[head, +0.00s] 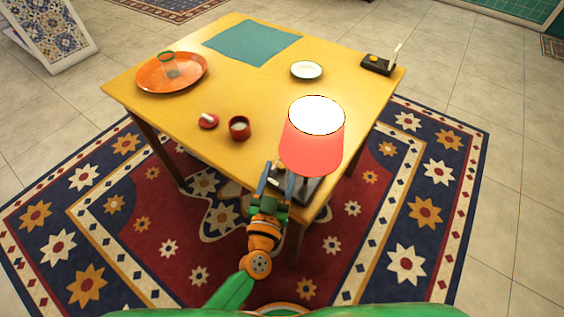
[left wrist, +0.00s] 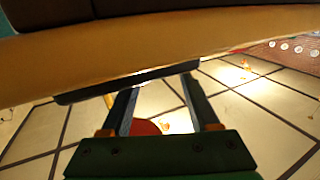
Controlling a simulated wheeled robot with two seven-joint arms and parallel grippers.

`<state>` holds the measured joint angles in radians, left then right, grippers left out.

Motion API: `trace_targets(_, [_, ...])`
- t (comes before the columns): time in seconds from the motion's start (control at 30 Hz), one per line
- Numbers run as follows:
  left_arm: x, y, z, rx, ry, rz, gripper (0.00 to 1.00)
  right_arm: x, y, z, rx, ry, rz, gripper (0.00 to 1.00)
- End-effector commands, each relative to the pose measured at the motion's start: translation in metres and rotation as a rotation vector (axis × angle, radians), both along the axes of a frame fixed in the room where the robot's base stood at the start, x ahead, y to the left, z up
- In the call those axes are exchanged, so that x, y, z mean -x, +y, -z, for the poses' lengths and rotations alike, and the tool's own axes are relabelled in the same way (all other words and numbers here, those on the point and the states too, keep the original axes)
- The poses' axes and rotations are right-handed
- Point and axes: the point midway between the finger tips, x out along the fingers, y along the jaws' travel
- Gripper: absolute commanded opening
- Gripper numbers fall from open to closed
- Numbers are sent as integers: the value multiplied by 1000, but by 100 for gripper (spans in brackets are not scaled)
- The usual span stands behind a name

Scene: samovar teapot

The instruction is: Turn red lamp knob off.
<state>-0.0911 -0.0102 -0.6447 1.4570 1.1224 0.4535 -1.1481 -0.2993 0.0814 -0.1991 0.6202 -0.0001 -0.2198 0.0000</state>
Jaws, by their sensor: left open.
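The red lamp (head: 312,145) stands at the near corner of the yellow table, and its shade glows brightly from the top. Its dark base (head: 312,190) is partly hidden by the shade and my gripper. My left gripper (head: 275,178) is open beside the base, on its left, at the table's near edge. In the left wrist view, the open fingers (left wrist: 160,105) point toward a dark slab (left wrist: 130,82), which looks like the base. A red patch shows between the fingers; I cannot tell what it is. I cannot make out the knob in either view. My right gripper is not in view.
The yellow table (head: 265,100) holds a red cup (head: 239,130), a small red dish (head: 208,121), an orange plate (head: 150,78), a white saucer (head: 306,70), a teal cloth (head: 250,42) and a black box (head: 377,64). Its middle is clear. A patterned rug (head: 420,210) lies below.

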Motion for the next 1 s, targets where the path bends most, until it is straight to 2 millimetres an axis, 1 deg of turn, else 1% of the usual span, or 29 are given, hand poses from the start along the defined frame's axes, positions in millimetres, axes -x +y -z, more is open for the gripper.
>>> trace_targets(0.03, [-9,-2,1,1,-3,0,62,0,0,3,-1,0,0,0])
trace_targets(0.13, [-20,-5,1,-1,-1,1,62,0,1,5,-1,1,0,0])
trace_targets(0.23, [-25,-6,0,0,0,0,62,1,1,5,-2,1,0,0])
trace_targets(0.4, [-25,-6,0,0,1,0,62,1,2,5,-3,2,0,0])
trace_targets(0.43, [-25,-6,0,0,1,0,56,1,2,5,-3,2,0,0])
trace_targets(0.47, [-25,-6,0,0,1,0,48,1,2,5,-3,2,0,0])
trace_targets(0.5, [-25,-6,0,0,1,0,37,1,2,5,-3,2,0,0])
trace_targets(0.57, [-25,-6,0,0,0,0,21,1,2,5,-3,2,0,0])
trace_targets(0.6, [-25,-6,0,0,1,0,10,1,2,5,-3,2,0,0])
trace_targets(0.63, [-25,-6,0,0,1,0,2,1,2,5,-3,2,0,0])
trace_targets(0.67, [-25,-6,0,0,1,0,0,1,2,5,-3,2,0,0])
trace_targets(1.0, [-25,-5,1,-3,0,35,0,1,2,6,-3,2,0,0])
